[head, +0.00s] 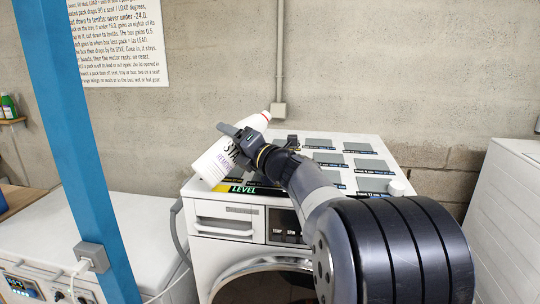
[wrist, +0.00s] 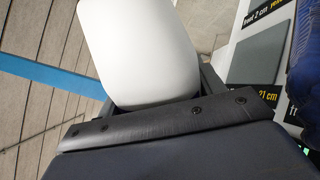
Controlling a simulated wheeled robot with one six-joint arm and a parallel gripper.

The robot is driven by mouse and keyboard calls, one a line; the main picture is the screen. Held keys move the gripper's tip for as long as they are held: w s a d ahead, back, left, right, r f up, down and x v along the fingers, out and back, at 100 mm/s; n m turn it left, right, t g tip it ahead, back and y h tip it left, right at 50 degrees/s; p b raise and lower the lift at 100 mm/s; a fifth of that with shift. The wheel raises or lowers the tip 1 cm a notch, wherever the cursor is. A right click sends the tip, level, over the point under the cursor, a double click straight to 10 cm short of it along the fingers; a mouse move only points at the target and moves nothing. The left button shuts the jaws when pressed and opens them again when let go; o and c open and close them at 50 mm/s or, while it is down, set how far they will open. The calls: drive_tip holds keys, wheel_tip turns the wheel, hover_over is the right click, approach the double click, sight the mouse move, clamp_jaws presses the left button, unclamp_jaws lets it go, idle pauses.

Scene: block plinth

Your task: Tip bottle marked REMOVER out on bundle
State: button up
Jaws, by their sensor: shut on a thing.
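The white bottle (head: 217,160) is in my gripper (head: 237,140) above the left front part of a white machine's top. Its dark lettering is partly covered by the gripper; the end of the label seems to read REMOVER. The bottle is tilted, with its red-tipped neck up to the right and its base down to the left. In the wrist view the bottle's plain white body (wrist: 150,50) stands between the jaws. A dark blue, textured thing (wrist: 305,55) shows at the right edge there; I cannot tell whether it is the bundle. No bundle is clear in the head view.
The machine top (head: 340,143) carries several grey pads (head: 371,165) with printed labels and a white knob (head: 401,187). A blue post (head: 75,140) stands at the left, near the bottle. Another white appliance (head: 505,225) is at the right.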

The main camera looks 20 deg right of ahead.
drive_tip(key=shift+s+a+r+m+t+h, duration=0.1)
drive_tip(key=shift+a+m+t+h, duration=0.1)
drive_tip(key=shift+m, duration=0.55)
drive_tip(key=shift+a+m+t+h, duration=0.1)
drive_tip(key=shift+a+m, duration=0.05)
drive_tip(key=shift+m, duration=0.6)
idle(2.2)
drive_tip(key=shift+f+m+p, duration=0.3)
drive_tip(key=shift+f+m, duration=0.4)
drive_tip(key=shift+m, duration=0.3)
idle(1.5)
drive_tip(key=shift+m+t+p, duration=0.3)
drive_tip(key=shift+m+p, duration=0.3)
drive_tip(key=shift+m, duration=0.1)
idle(1.1)
